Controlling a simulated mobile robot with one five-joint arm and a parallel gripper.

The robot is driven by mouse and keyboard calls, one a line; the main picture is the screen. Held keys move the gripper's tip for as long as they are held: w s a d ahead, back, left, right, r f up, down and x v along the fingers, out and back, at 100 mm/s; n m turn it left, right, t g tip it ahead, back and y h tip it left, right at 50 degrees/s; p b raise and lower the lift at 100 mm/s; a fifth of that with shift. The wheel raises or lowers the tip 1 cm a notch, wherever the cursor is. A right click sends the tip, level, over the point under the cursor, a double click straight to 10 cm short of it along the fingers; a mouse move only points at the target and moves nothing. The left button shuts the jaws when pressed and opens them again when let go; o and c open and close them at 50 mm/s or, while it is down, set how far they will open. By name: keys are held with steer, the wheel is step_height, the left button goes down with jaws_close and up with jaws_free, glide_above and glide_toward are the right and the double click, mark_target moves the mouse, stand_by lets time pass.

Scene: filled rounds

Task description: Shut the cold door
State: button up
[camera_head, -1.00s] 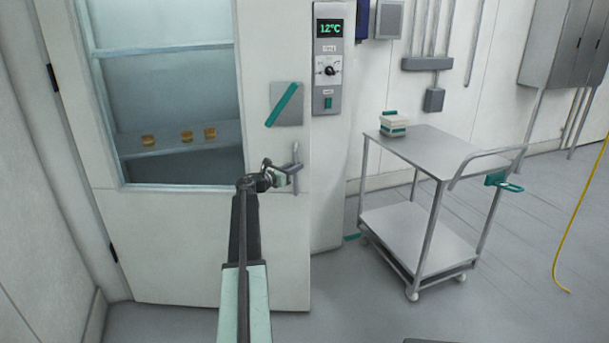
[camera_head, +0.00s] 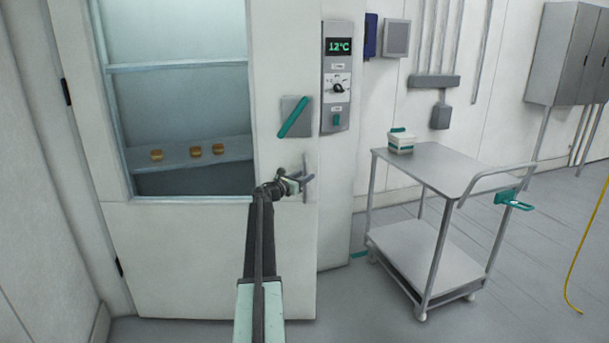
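The cold door (camera_head: 220,255) is white with a window, hinged at its left side. Its lower right corner sits nearer to me than the foot of the wall post beside it, so it looks ajar. A teal diagonal handle (camera_head: 294,117) is on a grey plate near its right edge. My gripper (camera_head: 306,181) is at the door face below that plate, close to the right edge. It seems to touch the door, but contact is unclear. The fingers are small and overlap, so their opening is unclear.
A control panel (camera_head: 337,75) reading 12°C is on the post right of the door. A steel cart (camera_head: 437,163) with a small container (camera_head: 401,142) stands to the right. A yellow hose (camera_head: 586,245) hangs at far right. Grey floor between is clear.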

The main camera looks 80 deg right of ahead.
steer(key=v, duration=0.7)
steer(key=shift+w+a, duration=0.2)
steer(key=shift+a, duration=0.15)
